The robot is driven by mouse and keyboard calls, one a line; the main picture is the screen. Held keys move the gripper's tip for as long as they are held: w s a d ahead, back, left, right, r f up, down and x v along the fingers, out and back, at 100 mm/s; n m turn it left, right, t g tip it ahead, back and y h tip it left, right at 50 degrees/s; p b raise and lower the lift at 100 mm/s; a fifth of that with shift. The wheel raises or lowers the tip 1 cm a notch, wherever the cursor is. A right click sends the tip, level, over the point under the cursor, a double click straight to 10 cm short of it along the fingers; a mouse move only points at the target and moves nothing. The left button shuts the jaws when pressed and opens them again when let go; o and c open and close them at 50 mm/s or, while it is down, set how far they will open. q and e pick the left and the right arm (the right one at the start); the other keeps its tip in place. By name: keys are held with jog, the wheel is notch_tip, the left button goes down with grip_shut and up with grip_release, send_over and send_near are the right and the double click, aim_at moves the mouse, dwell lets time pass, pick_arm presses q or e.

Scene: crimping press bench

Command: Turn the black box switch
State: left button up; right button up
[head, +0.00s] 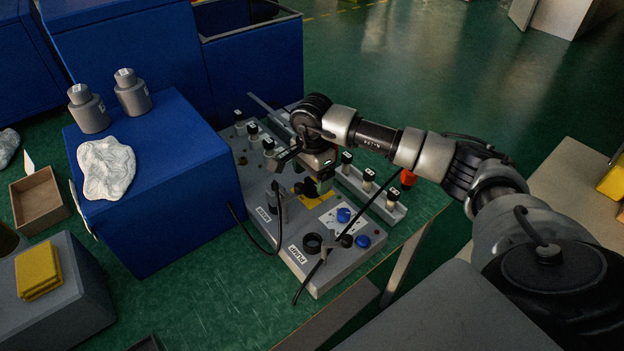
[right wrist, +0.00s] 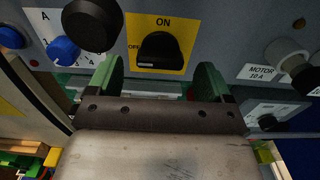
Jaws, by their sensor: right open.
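The black switch (right wrist: 160,50) sits on a yellow plate (right wrist: 186,28) marked ON at the top and OFF at the left, on a grey control panel (right wrist: 232,30). My right gripper (right wrist: 157,82) is open, with one green finger on each side, just short of the switch in the right wrist view. The switch lies between the fingers' lines, and I see no contact. In the head view, my right gripper (head: 320,183) hangs over the panel (head: 325,277) at the yellow plate (head: 318,199) and partly hides that area. My left gripper is not in view.
Blue knobs (head: 343,215) and a black round knob (head: 312,243) stand close by on the panel. Black cables cross it. Racks with black-capped parts (head: 368,180) flank it. A blue box (head: 165,190) with grey bottles (head: 88,110) stands at the left.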

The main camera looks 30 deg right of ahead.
jog(key=shift+f, duration=1.15)
jog(key=c, duration=0.9)
